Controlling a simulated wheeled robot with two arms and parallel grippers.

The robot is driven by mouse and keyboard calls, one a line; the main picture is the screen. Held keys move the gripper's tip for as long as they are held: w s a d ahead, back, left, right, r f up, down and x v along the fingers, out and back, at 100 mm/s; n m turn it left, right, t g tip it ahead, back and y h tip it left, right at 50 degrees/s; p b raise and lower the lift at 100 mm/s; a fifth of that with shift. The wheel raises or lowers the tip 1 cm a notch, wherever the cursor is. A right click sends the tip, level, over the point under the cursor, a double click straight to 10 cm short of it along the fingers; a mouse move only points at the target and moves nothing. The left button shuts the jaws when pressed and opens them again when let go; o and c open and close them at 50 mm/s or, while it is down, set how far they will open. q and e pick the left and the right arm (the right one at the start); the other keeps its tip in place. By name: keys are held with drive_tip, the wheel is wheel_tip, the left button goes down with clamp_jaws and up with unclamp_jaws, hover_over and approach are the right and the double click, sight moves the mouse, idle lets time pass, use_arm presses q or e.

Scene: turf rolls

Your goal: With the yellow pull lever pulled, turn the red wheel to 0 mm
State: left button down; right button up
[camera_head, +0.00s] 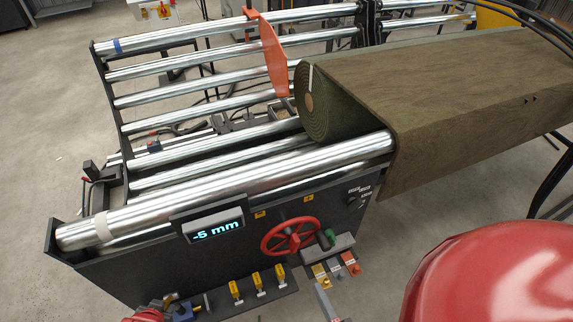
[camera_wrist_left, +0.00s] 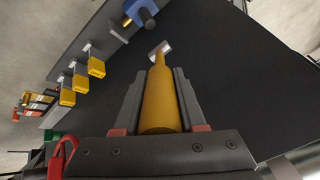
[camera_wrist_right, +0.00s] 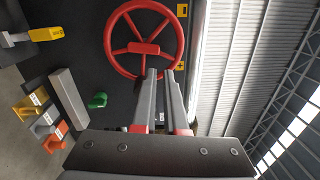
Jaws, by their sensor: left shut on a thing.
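The red wheel (camera_head: 290,238) is on the dark front panel, right of the display (camera_head: 214,231), which reads -5 mm. In the right wrist view, the red wheel (camera_wrist_right: 145,47) faces my right gripper (camera_wrist_right: 160,72). Its fingers are close together with a narrow empty gap, and their tips overlap the lower part of the wheel; whether they touch it I cannot tell. In the left wrist view, my left gripper (camera_wrist_left: 160,72) is shut around the yellow pull lever (camera_wrist_left: 160,102), a tapered yellow handle on a metal stem. In the head view this hold is mostly out of sight at the bottom left.
Above are steel rollers (camera_head: 230,185) and a turf roll (camera_head: 313,100). My red arm cover fills the lower right.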

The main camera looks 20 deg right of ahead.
drive_tip(key=w+r+n, duration=0.1)
drive_tip(key=r, duration=0.1)
drive_tip(key=w+r+n+t+y, duration=0.1)
drive_tip(key=w+r+n, duration=0.2)
drive_tip(key=r, duration=0.1)
drive_tip(key=shift+w+d+y, duration=0.15)
drive_tip(key=shift+w+y, duration=0.1)
drive_tip(key=shift+y, duration=0.15)
clamp_jaws()
drive_tip(key=d+n+g, duration=0.4)
drive_tip(key=d+n, duration=0.8)
drive_tip(key=d, duration=0.1)
drive_tip(key=shift+h, duration=0.4)
drive_tip(key=shift+w+a+f, duration=0.5)
drive_tip(key=shift+w+f, duration=0.65)
drive_tip(key=shift+w, duration=0.4)
drive_tip(key=shift+w+a+f, duration=0.45)
drive_tip(key=shift+w+f, duration=0.65)
drive_tip(key=shift+w, duration=0.45)
drive_tip(key=shift+w+a+f, duration=0.5)
drive_tip(key=shift+w+f, duration=0.65)
drive_tip(key=shift+w, duration=0.4)
drive_tip(key=shift+f, duration=0.1)
drive_tip(key=shift+f+m, duration=0.25)
drive_tip(key=shift+m, duration=0.15)
